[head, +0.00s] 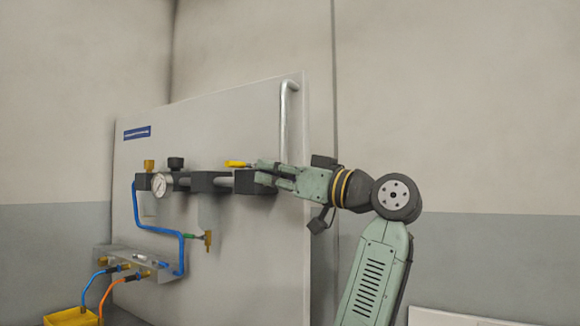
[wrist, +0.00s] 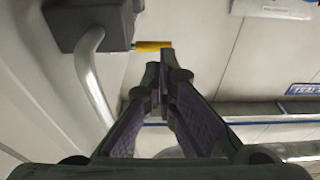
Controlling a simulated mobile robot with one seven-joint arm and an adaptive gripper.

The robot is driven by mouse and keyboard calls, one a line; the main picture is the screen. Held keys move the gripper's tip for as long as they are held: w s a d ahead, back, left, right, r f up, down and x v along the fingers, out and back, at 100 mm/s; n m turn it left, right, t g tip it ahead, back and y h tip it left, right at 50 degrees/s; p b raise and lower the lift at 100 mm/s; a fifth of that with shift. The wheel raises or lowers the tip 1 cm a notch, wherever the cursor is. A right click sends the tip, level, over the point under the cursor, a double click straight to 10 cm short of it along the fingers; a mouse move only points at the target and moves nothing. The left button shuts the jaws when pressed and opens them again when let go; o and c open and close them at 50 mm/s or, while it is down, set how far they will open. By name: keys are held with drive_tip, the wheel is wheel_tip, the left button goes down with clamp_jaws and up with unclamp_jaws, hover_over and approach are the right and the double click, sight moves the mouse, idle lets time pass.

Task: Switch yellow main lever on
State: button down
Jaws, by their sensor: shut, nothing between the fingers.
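The yellow lever (head: 238,164) sits on top of the dark pipe assembly on the upright grey panel, lying roughly level and pointing left in the head view. In the wrist view the yellow lever (wrist: 153,46) shows just beyond my fingertips, beside a dark block. My gripper (head: 260,168) is at the lever's right end in the head view. In the wrist view my gripper (wrist: 158,75) is shut, its fingertips together with nothing between them. I cannot tell whether the fingers touch the lever.
The panel (head: 260,120) carries a round gauge (head: 160,185), a yellow knob (head: 149,165), a black knob (head: 176,163) and a blue hose (head: 152,229). A vertical metal handle (head: 284,125) stands behind my gripper. A yellow bin (head: 72,317) is at lower left.

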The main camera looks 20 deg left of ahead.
sight(235, 165)
drive_tip(key=p+x, duration=0.2)
drive_tip(key=x, duration=0.2)
drive_tip(key=shift+a+r, duration=0.2)
drive_tip(key=shift+a, duration=0.15)
drive_tip(key=shift+w+a, duration=0.2)
drive_tip(key=shift+a, duration=0.45)
drive_tip(key=shift+s+t, duration=0.1)
drive_tip(key=shift+t, duration=0.3)
